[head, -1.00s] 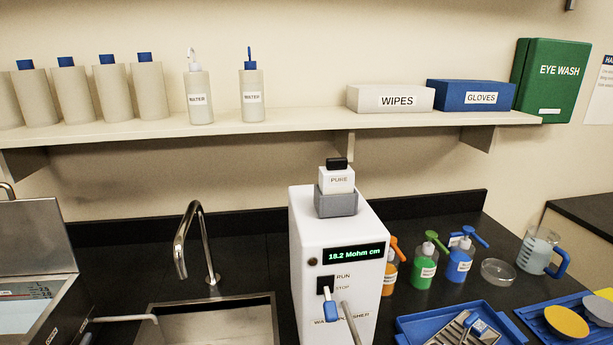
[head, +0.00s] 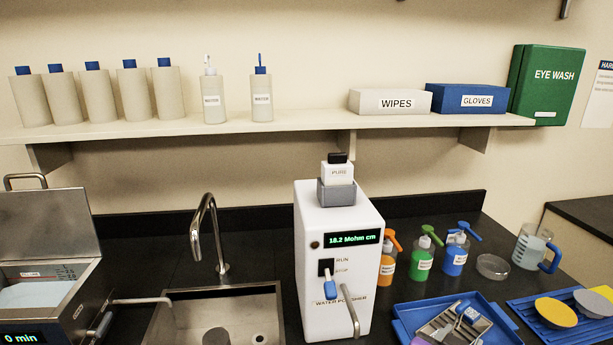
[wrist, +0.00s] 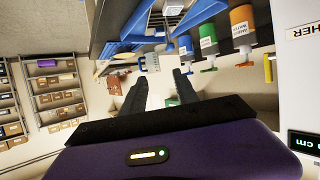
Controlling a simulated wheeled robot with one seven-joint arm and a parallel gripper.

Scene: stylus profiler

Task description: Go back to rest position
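My gripper (wrist: 160,88) shows in the wrist view with its two dark fingers spread apart and nothing seen between them. It is not visible in the head view. The white water polisher (head: 335,250) stands on the bench in the head view and reads 18.2 Mohm cm. Its blue-tipped lever (head: 330,289) points down near the STOP label.
A sink (head: 180,318) with a tap (head: 207,232) lies left of the polisher, and a steel bath (head: 45,250) is farther left. A blue tray (head: 405,325), several bottles and a jug (head: 530,248) stand to the right. A shelf (head: 250,126) runs above.

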